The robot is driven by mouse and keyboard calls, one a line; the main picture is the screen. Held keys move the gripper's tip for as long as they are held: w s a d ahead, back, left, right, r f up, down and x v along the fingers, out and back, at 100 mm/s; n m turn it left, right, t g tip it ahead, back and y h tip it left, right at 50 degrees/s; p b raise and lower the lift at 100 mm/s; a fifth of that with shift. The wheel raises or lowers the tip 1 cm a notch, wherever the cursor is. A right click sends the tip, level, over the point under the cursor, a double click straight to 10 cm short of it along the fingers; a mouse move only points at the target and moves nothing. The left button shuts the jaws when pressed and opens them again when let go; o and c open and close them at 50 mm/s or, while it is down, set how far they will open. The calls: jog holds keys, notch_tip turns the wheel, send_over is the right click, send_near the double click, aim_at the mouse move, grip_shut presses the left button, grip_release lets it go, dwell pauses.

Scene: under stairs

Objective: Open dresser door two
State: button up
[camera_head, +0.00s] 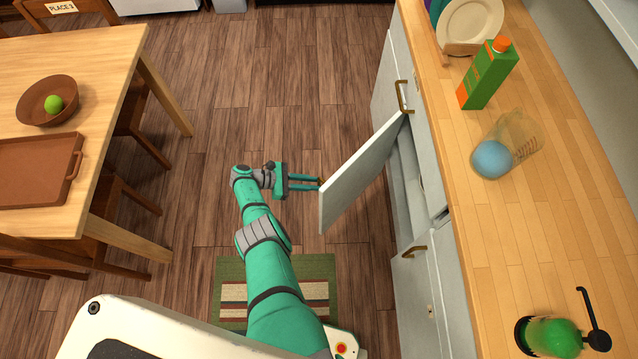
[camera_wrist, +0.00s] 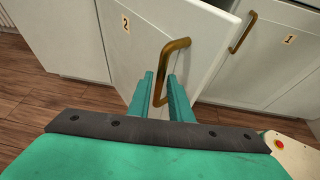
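Dresser door two (camera_wrist: 100,52), a white panel marked 2, stands swung partly open from the dresser. In the head view the door (camera_head: 357,178) slants out over the floor, with the cabinet's inside showing behind it. Its brass handle (camera_wrist: 159,75) is a bent vertical bar. My gripper (camera_wrist: 162,80) reaches the handle with one finger on each side of the bar. In the head view my gripper (camera_head: 318,184) is at the door's outer face, near its free edge, and its fingers are apart. Contact with the bar is not clear.
Door one (camera_wrist: 270,50) is shut beside it. The counter (camera_head: 540,220) holds a green carton (camera_head: 487,75), a glass jar (camera_head: 518,135) and a soap dispenser (camera_head: 552,337). A wooden table (camera_head: 105,60) with chairs stands at left. The floor (camera_head: 290,80) between is clear.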

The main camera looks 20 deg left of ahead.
jog(key=v, duration=0.7)
jog(key=shift+a, duration=0.4)
jog(key=shift+r, duration=0.15)
jog(key=shift+c, duration=0.6)
